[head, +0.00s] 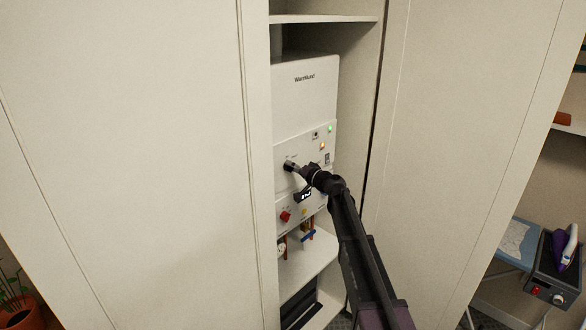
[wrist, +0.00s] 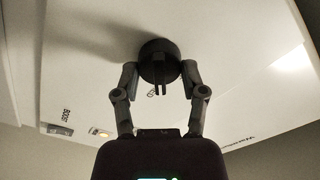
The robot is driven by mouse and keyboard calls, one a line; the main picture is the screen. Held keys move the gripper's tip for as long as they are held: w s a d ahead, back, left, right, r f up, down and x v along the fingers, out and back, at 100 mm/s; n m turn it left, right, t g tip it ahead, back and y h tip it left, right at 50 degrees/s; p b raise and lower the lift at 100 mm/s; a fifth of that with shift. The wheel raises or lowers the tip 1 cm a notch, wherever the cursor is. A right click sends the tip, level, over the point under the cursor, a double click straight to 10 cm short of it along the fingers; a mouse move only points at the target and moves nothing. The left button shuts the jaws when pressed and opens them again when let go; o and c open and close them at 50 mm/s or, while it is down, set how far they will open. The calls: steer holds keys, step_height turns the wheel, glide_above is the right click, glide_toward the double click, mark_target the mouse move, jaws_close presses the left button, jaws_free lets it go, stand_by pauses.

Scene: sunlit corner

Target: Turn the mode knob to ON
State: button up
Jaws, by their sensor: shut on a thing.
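The white boiler (head: 305,92) stands in a narrow cupboard, with a panel of controls on its front. The mode knob (wrist: 160,52) is a round black knob on that panel, seen close up in the wrist view. In the head view the knob (head: 289,165) is small and partly covered by my gripper. My gripper (wrist: 161,78) has one finger on each side of the knob and is shut on it; it also shows in the head view (head: 296,168). Markings around the knob are too small or hidden to read, so I cannot tell its setting.
A green lamp (head: 330,128) and an amber lamp (head: 322,147) glow on the panel. A red knob (head: 285,216) and pipes with a blue lever (head: 308,236) lie below. Cupboard walls (head: 253,150) close in on both sides. An iron (head: 569,246) stands far right.

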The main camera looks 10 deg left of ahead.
steer(key=m, duration=1.3)
steer(key=shift+f+m, duration=0.15)
steer(key=shift+m, duration=0.25)
steer(key=o, duration=1.1)
steer(key=shift+o, duration=0.2)
steer(key=shift+d, duration=0.1)
steer(key=v, duration=1.2)
steer(key=shift+f, duration=0.1)
